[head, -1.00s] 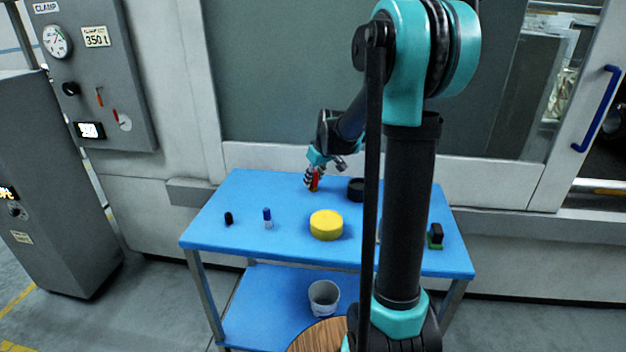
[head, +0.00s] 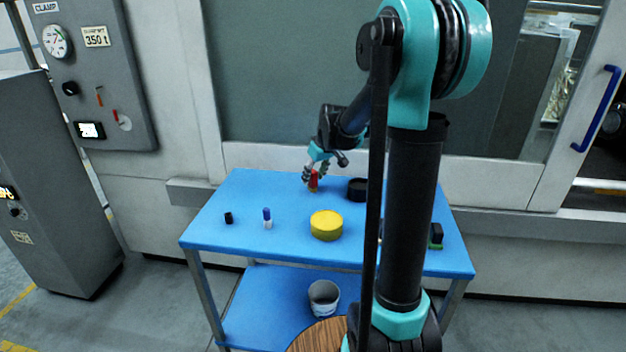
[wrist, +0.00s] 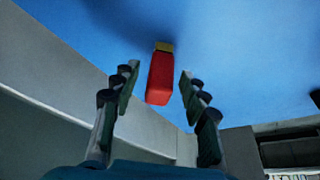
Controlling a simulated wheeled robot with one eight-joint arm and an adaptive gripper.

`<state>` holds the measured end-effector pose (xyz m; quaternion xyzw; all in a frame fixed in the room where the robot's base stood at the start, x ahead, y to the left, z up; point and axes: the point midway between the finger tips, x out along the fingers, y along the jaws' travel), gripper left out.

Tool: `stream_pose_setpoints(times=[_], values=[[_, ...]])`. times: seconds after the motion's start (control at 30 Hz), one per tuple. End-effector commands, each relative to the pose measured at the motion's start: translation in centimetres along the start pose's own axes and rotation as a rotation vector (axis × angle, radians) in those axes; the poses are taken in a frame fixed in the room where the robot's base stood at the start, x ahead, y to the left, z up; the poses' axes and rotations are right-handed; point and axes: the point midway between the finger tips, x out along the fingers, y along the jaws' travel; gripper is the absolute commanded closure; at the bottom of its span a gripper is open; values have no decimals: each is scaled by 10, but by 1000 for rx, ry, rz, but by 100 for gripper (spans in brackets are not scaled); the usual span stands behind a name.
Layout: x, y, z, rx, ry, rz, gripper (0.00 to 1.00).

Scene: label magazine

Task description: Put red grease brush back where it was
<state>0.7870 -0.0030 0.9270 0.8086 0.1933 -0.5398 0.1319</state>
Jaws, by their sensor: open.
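The red grease brush (head: 314,181) stands upright at the back of the blue table, with a yellowish end at the bottom against the tabletop. It also shows in the wrist view (wrist: 160,78), lying between the two fingers and apart from both. My gripper (head: 311,175) is open around the upper part of the brush; in the wrist view the fingers (wrist: 158,88) are spread on either side of it.
On the blue table (head: 215,222) are a yellow round tin (head: 326,225), a blue-and-white marker (head: 267,218), a small black piece (head: 228,218) and a black round container (head: 357,189) close right of the brush. A white bucket (head: 324,297) stands on the lower shelf.

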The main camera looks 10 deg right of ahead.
Motion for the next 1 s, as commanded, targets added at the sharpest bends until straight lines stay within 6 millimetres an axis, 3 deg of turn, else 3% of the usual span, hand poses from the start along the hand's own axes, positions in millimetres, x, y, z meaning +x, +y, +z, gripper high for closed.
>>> stream_pose_setpoints(times=[0.3,0.5,0.7,1.0], values=[[-64,0,1,1,0,0,56],[-93,0,0,1,0,0,56],[-103,0,0,1,0,-1,56],[-104,0,0,0,0,0,56]])
